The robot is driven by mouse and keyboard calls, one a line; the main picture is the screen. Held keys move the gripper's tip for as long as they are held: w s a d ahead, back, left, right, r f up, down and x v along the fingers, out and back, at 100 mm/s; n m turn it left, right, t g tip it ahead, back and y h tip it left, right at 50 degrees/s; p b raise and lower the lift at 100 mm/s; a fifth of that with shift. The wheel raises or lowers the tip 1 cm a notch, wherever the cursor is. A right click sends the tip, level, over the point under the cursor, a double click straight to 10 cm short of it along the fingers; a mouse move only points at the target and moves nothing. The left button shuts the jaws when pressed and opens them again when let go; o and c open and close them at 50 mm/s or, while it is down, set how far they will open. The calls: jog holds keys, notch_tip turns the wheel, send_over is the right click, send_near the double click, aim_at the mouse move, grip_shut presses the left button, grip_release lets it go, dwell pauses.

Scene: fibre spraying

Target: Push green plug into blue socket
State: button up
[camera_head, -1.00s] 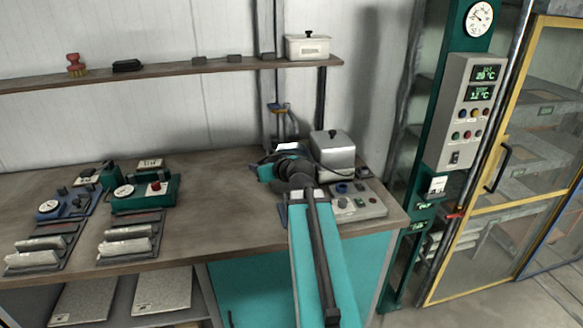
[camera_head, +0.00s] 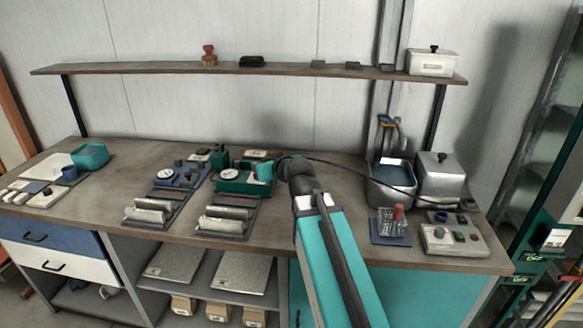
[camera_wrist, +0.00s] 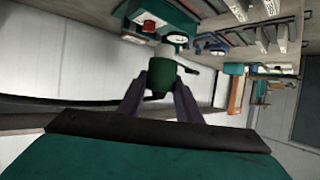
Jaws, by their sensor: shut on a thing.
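My gripper (camera_wrist: 160,92) is shut on the green plug (camera_wrist: 161,74), a dark green cylinder with a pale front end, seen in the wrist view. The blue socket appears to be the blue ring (camera_head: 437,217) on the grey control box (camera_head: 453,238) at the bench's right end. My gripper is well left of it. A black cable (camera_head: 345,166) runs from near my wrist toward the right end.
A metal basin (camera_head: 389,192), a steel lidded box (camera_head: 438,180) and a rack with a red-handled tool (camera_head: 398,222) stand between my arm and the bench's right edge. Gauge devices (camera_head: 180,177) and sample trays (camera_head: 225,220) lie left. A shelf (camera_head: 280,70) runs above.

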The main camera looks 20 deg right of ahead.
jog(key=shift+w+a+r+m+h, duration=0.25)
jog(key=shift+a+r+m+h, duration=0.75)
jog(key=shift+a+h, duration=0.2)
jog(key=shift+d, duration=0.1)
